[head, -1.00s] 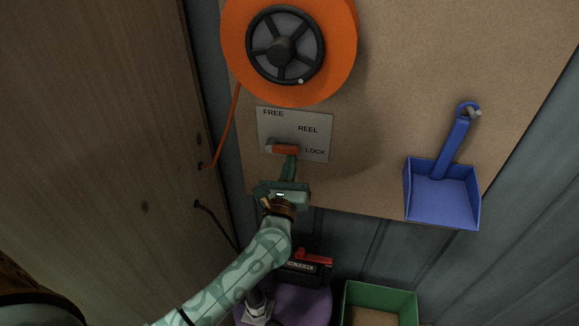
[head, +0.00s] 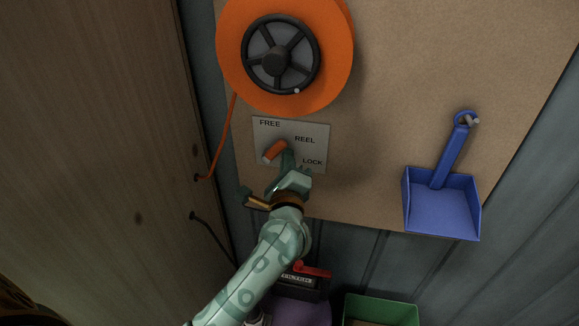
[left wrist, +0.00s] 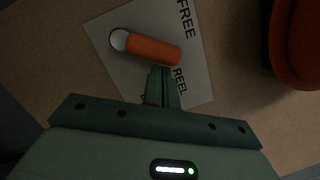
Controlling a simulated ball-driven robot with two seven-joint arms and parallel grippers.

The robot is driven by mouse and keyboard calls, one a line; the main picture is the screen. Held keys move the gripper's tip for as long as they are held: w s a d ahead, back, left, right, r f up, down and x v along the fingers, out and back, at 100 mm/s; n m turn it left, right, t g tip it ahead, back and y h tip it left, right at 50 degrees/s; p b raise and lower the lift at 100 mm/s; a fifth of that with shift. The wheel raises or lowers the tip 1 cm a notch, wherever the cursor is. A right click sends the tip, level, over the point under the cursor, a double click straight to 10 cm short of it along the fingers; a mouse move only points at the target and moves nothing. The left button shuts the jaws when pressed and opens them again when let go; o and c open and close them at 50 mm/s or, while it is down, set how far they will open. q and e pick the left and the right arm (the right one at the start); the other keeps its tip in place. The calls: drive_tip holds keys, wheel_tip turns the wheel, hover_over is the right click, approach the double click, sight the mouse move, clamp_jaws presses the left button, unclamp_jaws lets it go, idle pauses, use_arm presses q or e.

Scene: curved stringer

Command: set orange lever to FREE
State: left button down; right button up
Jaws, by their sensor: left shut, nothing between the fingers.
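The orange lever (head: 274,151) is on a grey label plate (head: 291,128) marked FREE, REEL and LOCK. It is tilted in the head view, its pale end at the lower left. In the left wrist view the lever (left wrist: 152,48) lies across the plate (left wrist: 195,70), pale end at the left, apart from the edges of the word FREE. My left gripper (head: 287,158) is shut and empty. Its fingertips (left wrist: 160,72) are right by the lever's orange end; I cannot tell whether they touch it. My right gripper is not in view.
An orange reel (head: 340,50) with a dark handwheel (head: 278,60) is above the plate. A blue dustpan (head: 442,205) hangs at the right. A green bin (head: 380,309) and a dark box with a red handle (head: 312,270) are below. A wooden panel (head: 100,130) stands at the left.

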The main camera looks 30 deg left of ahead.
sight(276, 145)
use_arm(q)
drive_tip(key=n, duration=0.2)
drive_tip(key=a+r+n+g+b, duration=0.1)
drive_tip(key=n, duration=0.1)
drive_tip(key=shift+s+r, duration=0.1)
drive_tip(key=shift+r, duration=0.2)
drive_tip(key=shift+s+a+r+n+g+b, duration=0.1)
drive_tip(key=shift+a+r+n+g+b, duration=0.2)
drive_tip(key=shift+n, duration=0.5)
drive_tip(key=shift+s+a+r+n+g+b, duration=0.15)
drive_tip(key=shift+a+r+n, duration=0.2)
drive_tip(key=shift+n, duration=0.45)
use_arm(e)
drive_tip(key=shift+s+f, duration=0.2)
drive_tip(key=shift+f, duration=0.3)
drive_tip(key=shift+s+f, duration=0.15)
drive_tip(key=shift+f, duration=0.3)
use_arm(q)
drive_tip(key=shift+a, duration=0.1)
drive_tip(key=shift+f, duration=0.1)
